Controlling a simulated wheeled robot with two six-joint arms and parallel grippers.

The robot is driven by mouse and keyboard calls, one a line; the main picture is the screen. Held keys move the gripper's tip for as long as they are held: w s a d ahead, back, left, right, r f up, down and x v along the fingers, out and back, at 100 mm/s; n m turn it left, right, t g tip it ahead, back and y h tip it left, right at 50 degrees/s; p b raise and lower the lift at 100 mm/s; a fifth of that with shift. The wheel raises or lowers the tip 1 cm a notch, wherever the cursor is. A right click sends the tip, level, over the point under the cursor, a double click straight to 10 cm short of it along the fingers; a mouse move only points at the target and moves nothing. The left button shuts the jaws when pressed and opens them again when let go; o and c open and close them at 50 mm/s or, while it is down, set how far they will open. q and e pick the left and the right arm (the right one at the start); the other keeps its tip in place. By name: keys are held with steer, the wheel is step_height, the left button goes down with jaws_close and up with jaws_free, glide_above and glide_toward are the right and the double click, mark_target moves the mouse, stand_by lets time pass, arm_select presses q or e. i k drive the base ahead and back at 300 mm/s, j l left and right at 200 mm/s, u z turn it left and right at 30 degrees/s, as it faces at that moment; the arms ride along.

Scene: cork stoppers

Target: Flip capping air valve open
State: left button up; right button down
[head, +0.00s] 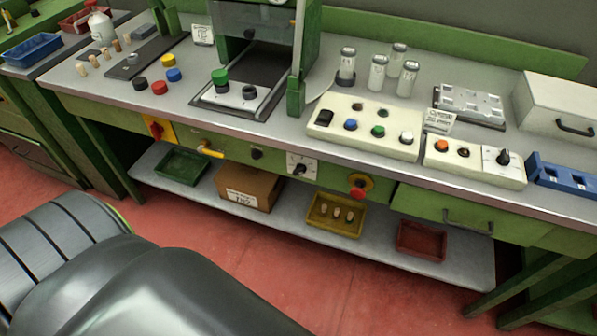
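A small valve with a yellow lever handle (210,152) sits on the green front panel of the bench in the head view, below the capping press. Its handle lies roughly sideways, sloping slightly down to the right. No readable label shows which line it serves, and I cannot tell if it is open or shut. Neither of my grippers is in view. A large dark grey part of my own body fills the lower left and does not touch the bench.
The front panel also carries a red-and-yellow rotary switch (157,130), a black knob (257,153), a white dial (300,166) and a red emergency button (358,188). A lower shelf (290,232) with trays and a cardboard box (247,187) juts out below. The red floor in front is clear.

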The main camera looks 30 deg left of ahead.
mark_target(200, 149)
steer(key=u, duration=1.75)
